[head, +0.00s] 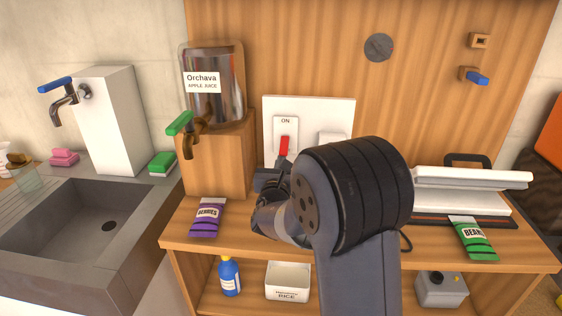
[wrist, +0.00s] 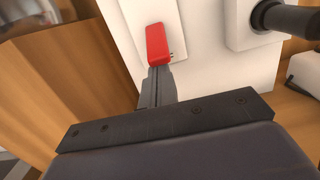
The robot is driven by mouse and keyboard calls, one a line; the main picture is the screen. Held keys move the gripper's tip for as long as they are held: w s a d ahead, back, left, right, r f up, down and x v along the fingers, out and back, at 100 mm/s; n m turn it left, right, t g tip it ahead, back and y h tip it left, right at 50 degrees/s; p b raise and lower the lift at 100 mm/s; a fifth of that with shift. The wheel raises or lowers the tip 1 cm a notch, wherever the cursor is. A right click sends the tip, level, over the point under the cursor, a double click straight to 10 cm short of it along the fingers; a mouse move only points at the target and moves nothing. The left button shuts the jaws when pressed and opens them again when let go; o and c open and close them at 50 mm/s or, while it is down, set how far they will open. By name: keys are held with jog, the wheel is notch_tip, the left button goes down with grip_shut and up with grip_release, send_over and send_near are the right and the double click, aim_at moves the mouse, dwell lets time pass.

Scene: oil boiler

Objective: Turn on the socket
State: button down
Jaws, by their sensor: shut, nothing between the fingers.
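The white socket panel (head: 310,108) is on the wooden back wall. A red switch (head: 284,146) sits on its left plate, below the word "ON". My gripper (head: 281,163) is just below the red switch, partly hidden behind my arm. In the wrist view, the fingers of my gripper (wrist: 157,76) are shut together with nothing between them. Their tips are at the lower end of the red switch (wrist: 157,42); whether they touch it, I cannot tell. A dark plug (wrist: 285,18) is in the outlet on the right of the panel in the wrist view.
The juice dispenser (head: 212,95) on its wooden stand is close on the left. A purple berries packet (head: 207,218) lies on the counter (head: 180,235). A white press-like appliance (head: 470,180) and a green packet (head: 473,240) are on the right. The sink is at far left.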

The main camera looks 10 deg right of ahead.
aim_at(282, 152)
jog(key=shift+s+r+p, duration=0.1)
jog(key=shift+r+p, duration=0.2)
jog(key=shift+p, duration=0.35)
jog(key=r+g+p, duration=0.1)
jog(key=p, duration=0.1)
jog(key=r+g+p, duration=0.1)
jog(key=p, duration=0.2)
jog(key=shift+s+a+y, duration=0.15)
jog(key=shift+s+y, duration=0.15)
jog(key=shift+y, duration=0.1)
notch_tip(282, 152, up, 3)
jog(key=g+p, duration=0.2)
jog(key=p, duration=0.3)
jog(key=g+y+p, duration=0.1)
jog(key=p, duration=0.4)
jog(key=shift+s+f+g+p, duration=0.15)
jog(key=shift+g+p, duration=0.25)
jog(key=shift+f+b, duration=0.55)
jog(key=shift+b, duration=0.05)
jog(key=shift+r+p, duration=0.6)
jog(key=shift+r, duration=0.25)
